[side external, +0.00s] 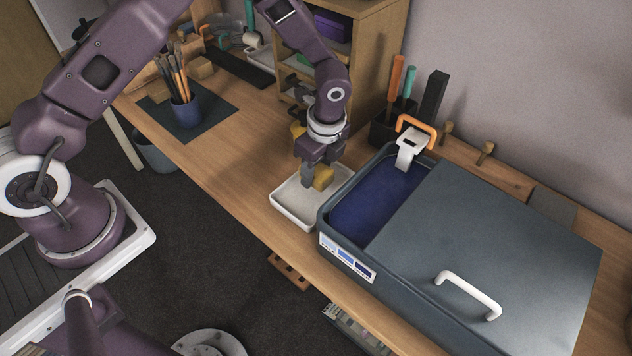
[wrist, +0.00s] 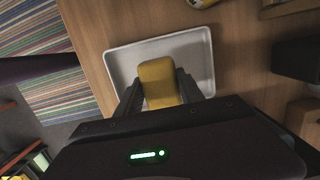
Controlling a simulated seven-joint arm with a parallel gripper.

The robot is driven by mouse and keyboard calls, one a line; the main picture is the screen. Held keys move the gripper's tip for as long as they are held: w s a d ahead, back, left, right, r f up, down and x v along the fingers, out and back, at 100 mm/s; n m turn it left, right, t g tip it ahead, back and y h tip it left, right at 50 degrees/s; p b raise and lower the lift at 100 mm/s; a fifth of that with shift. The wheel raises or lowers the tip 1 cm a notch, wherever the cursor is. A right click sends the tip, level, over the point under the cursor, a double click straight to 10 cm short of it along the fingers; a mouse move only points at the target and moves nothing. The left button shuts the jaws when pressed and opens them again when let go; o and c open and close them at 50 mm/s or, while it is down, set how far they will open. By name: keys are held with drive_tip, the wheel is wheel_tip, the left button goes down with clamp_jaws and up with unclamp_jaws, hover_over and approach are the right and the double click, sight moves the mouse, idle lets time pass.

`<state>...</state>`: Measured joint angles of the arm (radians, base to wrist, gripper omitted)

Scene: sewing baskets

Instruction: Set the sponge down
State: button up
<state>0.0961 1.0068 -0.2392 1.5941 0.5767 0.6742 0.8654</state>
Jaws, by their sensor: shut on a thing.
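The yellow sponge (wrist: 158,80) is held between the fingers of my gripper (wrist: 160,96). In the side external view the sponge (side external: 323,178) shows at the tip of my gripper (side external: 314,178). My gripper is shut on it and points down over a shallow white tray (side external: 291,213). In the wrist view the tray (wrist: 204,55) lies behind the sponge, with its inside otherwise bare. I cannot tell whether the sponge touches the tray floor. My fingers hide part of the sponge's sides.
Right of the tray stands a grey-blue bin (side external: 331,203) with dark blue inside, partly covered by a grey lid (side external: 520,245) with a white handle. A brush pot (side external: 186,112) stands on a dark mat at left. Wooden shelves (side external: 372,60) rise behind. Bare desk lies left of the tray.

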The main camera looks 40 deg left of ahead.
sight(316, 181)
drive_tip(key=shift+f, duration=2)
drive_tip(key=o, duration=1.3)
drive_tip(key=shift+f, duration=0.15)
